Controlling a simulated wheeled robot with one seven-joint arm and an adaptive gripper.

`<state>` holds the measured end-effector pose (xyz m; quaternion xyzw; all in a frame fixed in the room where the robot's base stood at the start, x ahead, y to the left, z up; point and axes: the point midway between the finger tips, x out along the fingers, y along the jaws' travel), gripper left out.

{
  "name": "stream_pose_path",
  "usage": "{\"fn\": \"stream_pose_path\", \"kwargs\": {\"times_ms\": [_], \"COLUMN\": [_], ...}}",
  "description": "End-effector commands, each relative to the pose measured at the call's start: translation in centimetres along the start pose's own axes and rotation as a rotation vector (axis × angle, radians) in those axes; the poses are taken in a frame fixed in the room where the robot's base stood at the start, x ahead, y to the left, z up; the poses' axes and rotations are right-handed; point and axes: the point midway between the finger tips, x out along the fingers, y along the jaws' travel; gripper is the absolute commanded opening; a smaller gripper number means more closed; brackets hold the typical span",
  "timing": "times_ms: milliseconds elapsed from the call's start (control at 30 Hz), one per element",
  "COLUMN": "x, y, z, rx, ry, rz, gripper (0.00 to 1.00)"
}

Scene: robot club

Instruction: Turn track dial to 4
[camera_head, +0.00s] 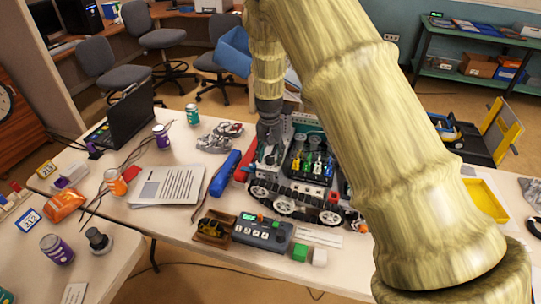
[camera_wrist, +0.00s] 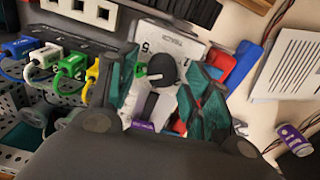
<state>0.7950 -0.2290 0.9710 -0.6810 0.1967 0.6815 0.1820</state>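The track dial (camera_wrist: 163,68) is a round black knob on a light grey plate (camera_wrist: 185,45) with printed numbers, seen in the wrist view. A white mark on the knob points toward the left of the picture; the number beside it is hidden. A 5 shows above left and a 1 at the right. My gripper (camera_wrist: 166,82) is open, with one teal finger on each side of the knob and gaps between. In the head view my gripper (camera_head: 268,130) points down at the left end of the tracked robot (camera_head: 290,200), and the dial is hidden there.
Blue, green and yellow plugs with cables (camera_wrist: 70,65) stand left of the dial. A blue block (camera_head: 225,172) and a paper sheet (camera_head: 168,185) lie left of the tracked robot. A control box (camera_head: 262,232) lies in front. My arm hides much of the right side.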

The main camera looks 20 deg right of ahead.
Motion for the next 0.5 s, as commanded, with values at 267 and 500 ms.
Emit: {"fn": "stream_pose_path", "kwargs": {"times_ms": [267, 500], "x": [0.0, -2.5], "y": [0.0, 0.0], "z": [0.1, 0.1], "rx": [-0.001, -0.001], "ry": [-0.003, -0.002], "rz": [0.001, 0.000], "gripper": [0.50, 0.50]}}
